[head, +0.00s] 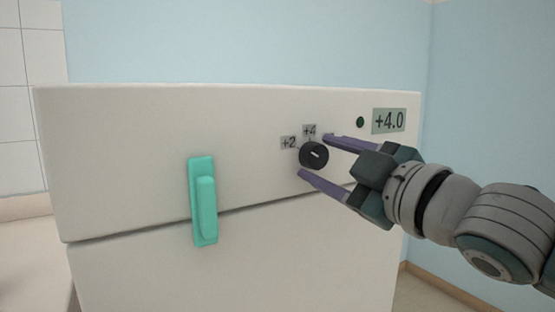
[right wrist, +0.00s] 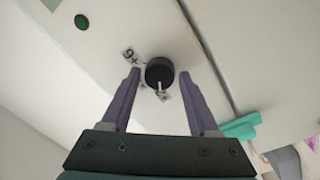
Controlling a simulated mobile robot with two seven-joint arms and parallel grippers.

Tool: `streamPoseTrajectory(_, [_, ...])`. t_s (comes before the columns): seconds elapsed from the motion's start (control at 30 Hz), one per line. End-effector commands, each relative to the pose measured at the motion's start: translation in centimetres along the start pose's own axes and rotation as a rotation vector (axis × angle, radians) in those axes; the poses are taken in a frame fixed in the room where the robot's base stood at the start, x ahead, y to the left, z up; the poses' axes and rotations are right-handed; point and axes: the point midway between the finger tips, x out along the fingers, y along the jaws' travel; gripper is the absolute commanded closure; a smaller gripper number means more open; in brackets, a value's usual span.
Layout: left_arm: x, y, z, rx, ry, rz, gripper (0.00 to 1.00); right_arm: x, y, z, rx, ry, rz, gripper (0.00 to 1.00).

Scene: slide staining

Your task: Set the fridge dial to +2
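The black round dial (head: 313,155) sits on the upper front of the white fridge (head: 130,150) and has a short white mark. Small labels +2 (head: 289,142) and +4 (head: 309,131) stand above it; a further label is mostly hidden by a finger. The display (head: 389,120) reads +4.0. My right gripper (head: 314,156) is open, with its purple fingers on either side of the dial. In the right wrist view the dial (right wrist: 160,73) lies between the fingertips, with visible gaps, wider at the right finger. My left gripper is not in view.
A teal handle (head: 203,200) sticks out from the fridge front, left of the dial, across the seam. A dark green round spot (head: 360,122) is beside the display. The fridge front around the dial is otherwise flat and clear.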

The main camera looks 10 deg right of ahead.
Motion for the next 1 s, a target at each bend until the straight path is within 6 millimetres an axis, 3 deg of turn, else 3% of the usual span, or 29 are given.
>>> streamPoseTrajectory(0.13, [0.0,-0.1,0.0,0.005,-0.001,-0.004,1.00,0.0,0.0,0.0,0.002,0.000,0.000,0.22])
streamPoseTrajectory(0.47, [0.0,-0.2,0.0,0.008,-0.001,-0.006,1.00,-0.6,-0.1,0.1,0.004,-0.001,-0.001,0.22])
streamPoseTrajectory(1.0, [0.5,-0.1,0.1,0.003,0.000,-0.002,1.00,-8.9,-0.1,0.1,0.003,-0.003,-0.002,0.22])
